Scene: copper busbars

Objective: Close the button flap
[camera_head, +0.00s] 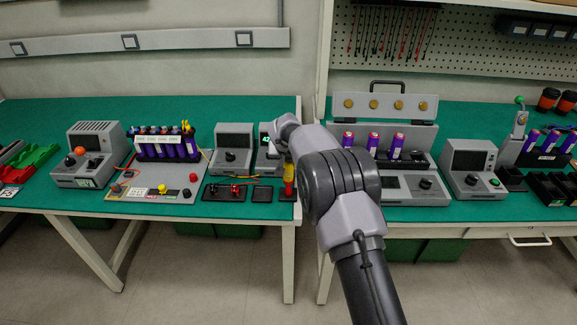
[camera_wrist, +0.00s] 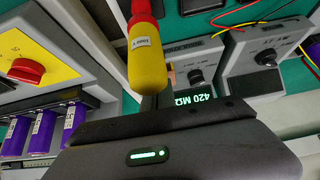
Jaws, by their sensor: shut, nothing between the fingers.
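My gripper (camera_head: 281,132) is at the far end of my arm, above the right side of the left bench. It is shut and empty; its fingertips are hard to make out. My arm appears to hide this button in the head view. I cannot clearly make out the flap or tell its position.
A red and yellow handled tool (camera_head: 289,181) stands just below my gripper; it is close in the wrist view (camera_wrist: 143,55). A lit display (camera_wrist: 197,99) reads 420 MΩ. Purple cells (camera_head: 374,144) stand to the right. A black tray (camera_head: 223,192) lies left.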

